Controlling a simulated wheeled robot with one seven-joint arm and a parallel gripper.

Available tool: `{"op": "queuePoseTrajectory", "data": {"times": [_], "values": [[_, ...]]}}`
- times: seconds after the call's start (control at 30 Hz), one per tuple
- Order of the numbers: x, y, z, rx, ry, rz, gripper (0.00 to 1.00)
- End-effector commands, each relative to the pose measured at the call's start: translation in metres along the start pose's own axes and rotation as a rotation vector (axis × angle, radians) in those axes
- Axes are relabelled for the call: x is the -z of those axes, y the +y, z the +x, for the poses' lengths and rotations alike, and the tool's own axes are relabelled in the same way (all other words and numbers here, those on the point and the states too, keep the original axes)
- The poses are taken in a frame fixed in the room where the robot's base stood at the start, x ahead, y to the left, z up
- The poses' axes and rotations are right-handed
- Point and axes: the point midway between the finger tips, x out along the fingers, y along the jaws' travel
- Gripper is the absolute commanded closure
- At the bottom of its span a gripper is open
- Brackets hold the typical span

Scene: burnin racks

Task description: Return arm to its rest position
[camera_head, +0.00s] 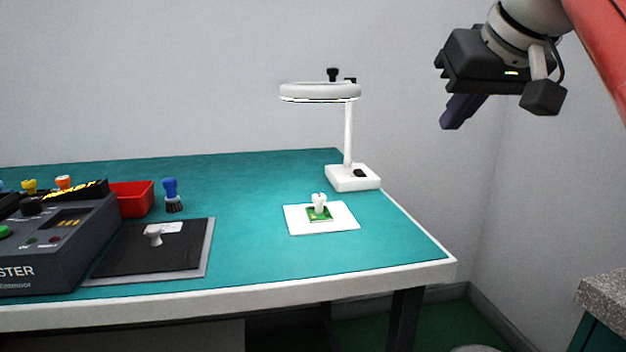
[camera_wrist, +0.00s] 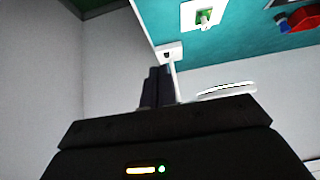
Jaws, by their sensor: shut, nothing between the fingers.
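My gripper (camera_head: 462,112) hangs in the air at the upper right of the head view, to the right of the ring lamp and above the table's level. Its fingers are together and nothing is between them. The wrist view also shows the shut fingers (camera_wrist: 157,88) at the middle, with the wall, the lamp and part of the table beyond them. My gripper touches nothing.
The teal table (camera_head: 250,183) holds a ring lamp (camera_head: 348,135), a white plate (camera_head: 345,218) bearing a green board, a black mat (camera_head: 135,262), a blue brush (camera_head: 171,193), a red bin (camera_head: 133,198) and a dark tester (camera_head: 62,240). A speckled counter (camera_head: 606,292) stands at the lower right.

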Motion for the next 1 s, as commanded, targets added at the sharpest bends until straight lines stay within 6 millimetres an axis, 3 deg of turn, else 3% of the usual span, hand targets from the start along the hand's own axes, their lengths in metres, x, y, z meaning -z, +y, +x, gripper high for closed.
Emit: {"op": "queuePoseTrajectory", "data": {"times": [0.37,0.57,0.67,1.0], "values": [[-0.036,-0.006,0.028,-0.005,-0.039,0.050,1.00],[-0.075,-0.013,0.055,-0.016,-0.074,0.088,1.00],[-0.108,-0.019,0.075,-0.028,-0.100,0.109,1.00],[-0.274,-0.044,0.162,-0.089,-0.198,0.149,1.00]]}}
